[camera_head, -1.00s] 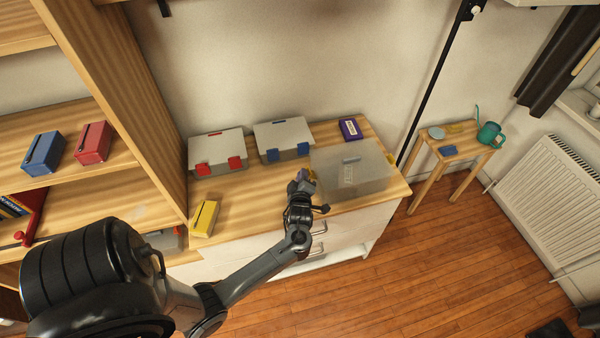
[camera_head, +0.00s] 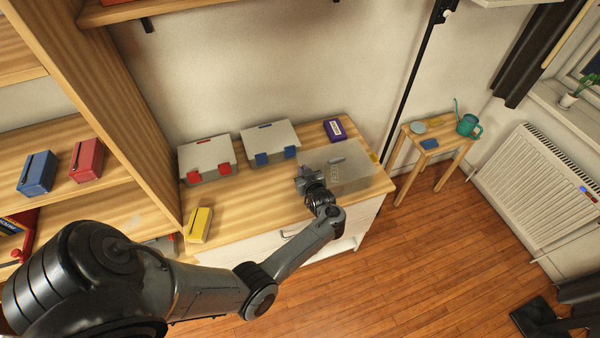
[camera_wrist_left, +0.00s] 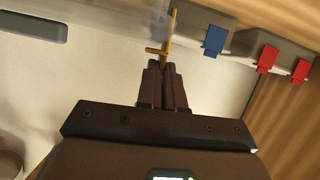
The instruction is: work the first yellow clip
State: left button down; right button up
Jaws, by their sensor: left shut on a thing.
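A clear lidded box (camera_head: 352,172) stands at the right end of the wooden counter. A yellow clip (camera_head: 374,157) shows at its right edge. My left gripper (camera_head: 302,181) is at the box's front left side and partly hides it. In the left wrist view my left gripper (camera_wrist_left: 166,68) is shut on a thin yellow clip (camera_wrist_left: 168,45), which stands out past the fingertips. How far this clip is swung is hard to tell. My right gripper is not in view.
A box with red clips (camera_head: 206,158) and a box with blue clips (camera_head: 270,142) stand left of the clear box. A purple box (camera_head: 334,130) lies behind it and a yellow box (camera_head: 199,225) at the counter's front left. A stool (camera_head: 440,150) stands to the right.

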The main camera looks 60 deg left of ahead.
pick_arm(q)
jog(key=shift+w+m+g, duration=0.25)
jog(key=shift+m+g, duration=0.05)
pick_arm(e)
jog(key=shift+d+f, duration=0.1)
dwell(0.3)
pick_arm(q)
jog(key=c, duration=1.3)
grip_release()
jog(key=shift+o, duration=0.2)
jog(key=shift+d+r, duration=0.15)
